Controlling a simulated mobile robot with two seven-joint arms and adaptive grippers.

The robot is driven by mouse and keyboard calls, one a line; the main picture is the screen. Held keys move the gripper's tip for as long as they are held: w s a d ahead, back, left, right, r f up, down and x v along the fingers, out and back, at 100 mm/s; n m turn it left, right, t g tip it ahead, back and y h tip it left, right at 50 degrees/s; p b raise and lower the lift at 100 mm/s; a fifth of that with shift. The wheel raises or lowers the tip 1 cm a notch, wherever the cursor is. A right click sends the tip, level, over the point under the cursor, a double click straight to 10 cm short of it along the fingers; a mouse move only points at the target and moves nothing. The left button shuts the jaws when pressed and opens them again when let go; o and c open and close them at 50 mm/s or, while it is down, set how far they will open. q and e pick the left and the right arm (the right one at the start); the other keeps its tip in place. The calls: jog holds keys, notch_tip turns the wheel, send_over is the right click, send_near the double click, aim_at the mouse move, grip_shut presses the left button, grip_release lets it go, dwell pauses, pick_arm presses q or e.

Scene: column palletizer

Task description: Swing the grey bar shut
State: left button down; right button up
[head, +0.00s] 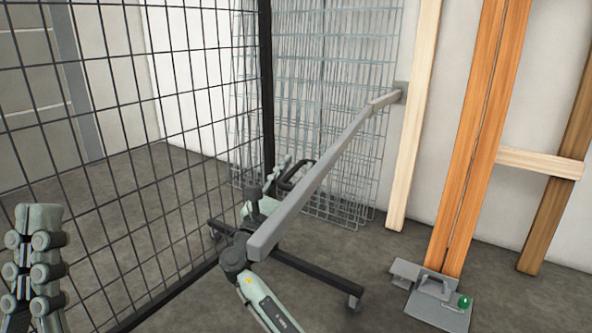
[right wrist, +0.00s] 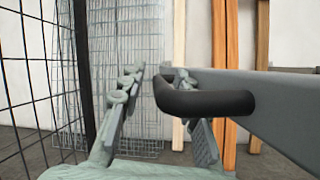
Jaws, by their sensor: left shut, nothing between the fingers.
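The grey bar (head: 325,170) runs from a bracket on the back wall toward me and ends in the middle of the head view. It also fills the right of the right wrist view (right wrist: 275,105). A black handle (right wrist: 205,102) sticks out from the bar's left side. My right gripper (right wrist: 162,105) has its fingers spread, with the handle's outer part between them; I cannot tell whether they touch it. In the head view this gripper (head: 276,180) is partly hidden behind the bar. My left gripper (head: 38,258) is shut and empty at the lower left.
A black mesh fence (head: 120,110) stands on the left. Wire panels (head: 320,60) lean on the back wall. Wooden posts (head: 480,140) stand at the right, one above a grey floor bracket (head: 440,305) with a green knob. A dark wheeled base (head: 310,270) lies under the bar.

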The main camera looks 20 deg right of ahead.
grip_shut()
jog(key=shift+d, duration=0.1)
dwell(0.3)
